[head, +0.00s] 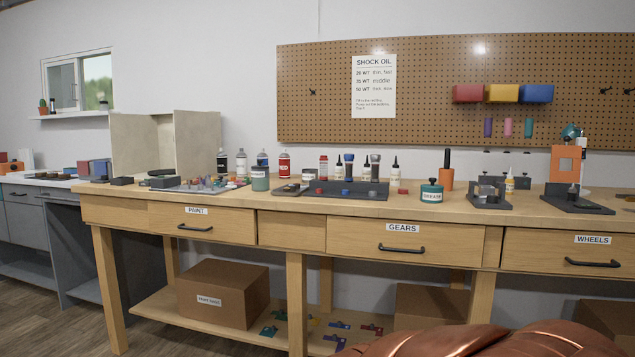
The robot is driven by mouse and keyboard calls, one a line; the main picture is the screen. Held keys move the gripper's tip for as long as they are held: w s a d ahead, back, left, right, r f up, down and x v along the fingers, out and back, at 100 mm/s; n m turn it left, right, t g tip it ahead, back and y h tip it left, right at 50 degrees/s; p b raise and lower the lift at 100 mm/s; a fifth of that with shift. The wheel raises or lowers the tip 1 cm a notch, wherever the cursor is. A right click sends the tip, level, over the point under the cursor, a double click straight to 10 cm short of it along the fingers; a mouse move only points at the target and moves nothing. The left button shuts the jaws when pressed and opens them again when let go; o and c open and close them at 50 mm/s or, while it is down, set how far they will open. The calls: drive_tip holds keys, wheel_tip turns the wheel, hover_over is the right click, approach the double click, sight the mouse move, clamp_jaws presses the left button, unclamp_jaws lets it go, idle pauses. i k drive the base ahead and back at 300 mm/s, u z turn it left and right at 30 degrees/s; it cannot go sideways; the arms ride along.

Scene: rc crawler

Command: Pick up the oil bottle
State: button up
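Several small bottles stand upright on the wooden workbench (240,198). Slim bottles with dark pointed tips, a left one (338,168), a middle one (367,170) and a right one (395,172), stand behind a dark tray (340,195). A pale bottle with a yellow label (509,183) stands further right, by a dark stand. The labels are too small to read, so I cannot tell which is the oil bottle. My gripper is not in view.
Spray cans (285,165), a green grease jar (431,193) and an orange holder (447,172) crowd the benchtop. Labelled drawers (403,241) run along the front. A pegboard (430,85) with a shock oil sheet (374,86) hangs behind. A cardboard box (222,290) sits on the lower shelf.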

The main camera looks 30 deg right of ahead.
sight(366, 172)
drive_tip(key=u, duration=0.35)
drive_tip(key=i, duration=1.2)
drive_tip(key=z, duration=0.65)
